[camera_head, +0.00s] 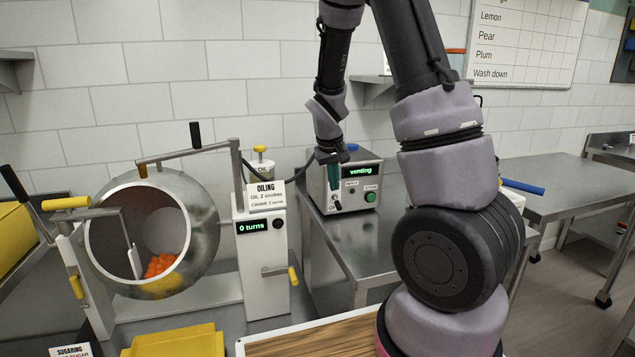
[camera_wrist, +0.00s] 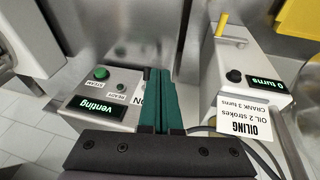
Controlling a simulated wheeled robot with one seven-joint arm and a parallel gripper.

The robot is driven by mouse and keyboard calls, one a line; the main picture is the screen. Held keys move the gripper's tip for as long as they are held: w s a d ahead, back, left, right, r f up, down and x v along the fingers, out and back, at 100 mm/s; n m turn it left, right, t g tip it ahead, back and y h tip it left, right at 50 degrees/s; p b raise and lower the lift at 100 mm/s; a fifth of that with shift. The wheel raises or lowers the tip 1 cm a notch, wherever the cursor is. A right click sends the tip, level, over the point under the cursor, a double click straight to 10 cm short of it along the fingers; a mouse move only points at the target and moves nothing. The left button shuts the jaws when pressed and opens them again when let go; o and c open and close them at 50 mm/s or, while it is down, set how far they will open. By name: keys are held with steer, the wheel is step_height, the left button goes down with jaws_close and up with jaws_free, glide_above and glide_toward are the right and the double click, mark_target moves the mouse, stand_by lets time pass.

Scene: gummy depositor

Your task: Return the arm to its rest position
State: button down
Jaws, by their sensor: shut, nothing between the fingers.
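My arm rises from the bottom right of the head view and bends over, with the forearm hanging down toward the steel table. My gripper (camera_head: 334,186) points down in front of the grey control box (camera_head: 372,172), whose display reads "venting". In the wrist view, the green fingers of my gripper (camera_wrist: 158,76) are pressed together with nothing between them. They overlap the edge of the control box (camera_wrist: 90,112) in that view. I cannot tell whether they touch the box or its switch.
The oiling post (camera_head: 260,260) shows "0 turns" and stands left of my gripper. A steel drum (camera_head: 205,225) holds orange gummies (camera_head: 161,265). A yellow tray (camera_head: 178,341) and a wooden board (camera_head: 310,346) lie in front. A steel table (camera_head: 570,190) stands at right.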

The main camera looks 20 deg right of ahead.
steer(key=s+a+r+m+t+y, duration=0.2)
steer(key=s+a+r, duration=0.1)
steer(key=s+r, duration=0.9)
steer(key=s+a+r+m+t+y, duration=0.1)
steer(key=s+a+r+t+y, duration=0.1)
steer(key=s+r, duration=0.9)
steer(key=shift+s+a+r+m, duration=0.4)
steer(key=shift+r, duration=0.25)
